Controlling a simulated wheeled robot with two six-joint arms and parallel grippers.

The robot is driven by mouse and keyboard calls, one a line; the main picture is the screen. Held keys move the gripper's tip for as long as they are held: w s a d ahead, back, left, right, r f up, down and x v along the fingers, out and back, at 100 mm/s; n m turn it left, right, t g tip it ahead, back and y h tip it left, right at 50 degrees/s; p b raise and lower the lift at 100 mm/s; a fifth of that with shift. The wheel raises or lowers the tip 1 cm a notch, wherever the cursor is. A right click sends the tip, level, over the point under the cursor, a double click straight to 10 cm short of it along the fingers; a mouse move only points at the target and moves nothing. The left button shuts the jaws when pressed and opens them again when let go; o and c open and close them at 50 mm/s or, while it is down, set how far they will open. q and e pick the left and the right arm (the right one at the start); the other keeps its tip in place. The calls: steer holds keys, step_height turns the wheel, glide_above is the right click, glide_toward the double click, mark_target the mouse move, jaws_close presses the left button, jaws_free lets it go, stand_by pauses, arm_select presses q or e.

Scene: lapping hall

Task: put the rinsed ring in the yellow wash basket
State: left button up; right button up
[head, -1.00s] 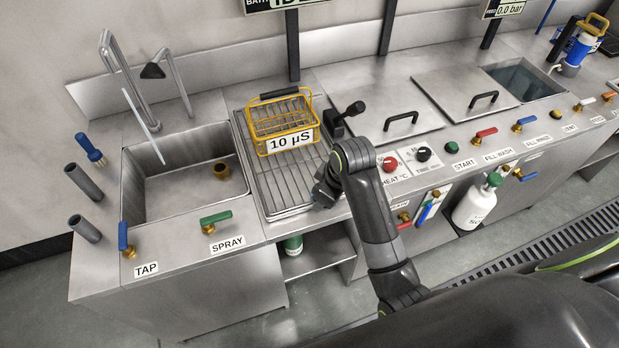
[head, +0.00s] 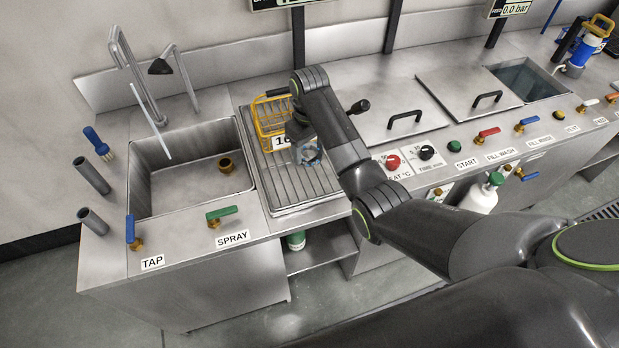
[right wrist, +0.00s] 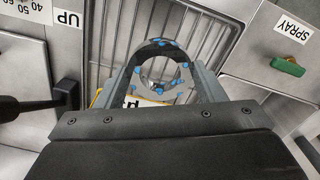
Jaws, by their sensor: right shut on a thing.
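In the head view the right gripper (head: 309,150) holds the ring above the slatted drain rack, in front of the yellow wash basket (head: 263,118). The basket stands on the rack, its right part hidden behind my arm. Its white label is partly covered. In the right wrist view only a yellow strip of the basket (right wrist: 97,98) and part of its label show beyond the ring. I cannot tell how high the ring is above the rack. My left gripper is out of view.
The slatted rack (head: 297,190) is bare in front of the basket. Left of it is a sink (head: 180,190) with a brass fitting (head: 226,165) in it.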

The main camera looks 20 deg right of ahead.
glide_above(310, 179)
step_height(310, 179, down, 8)
steer(key=shift+f+p, duration=0.15)
steer(key=shift+p, duration=0.3)
steer(key=shift+f+p, duration=0.2)
steer(key=shift+p, duration=0.2)
steer(key=shift+f, duration=0.4)
steer(key=shift+f, duration=0.2)
steer(key=o, duration=1.2)
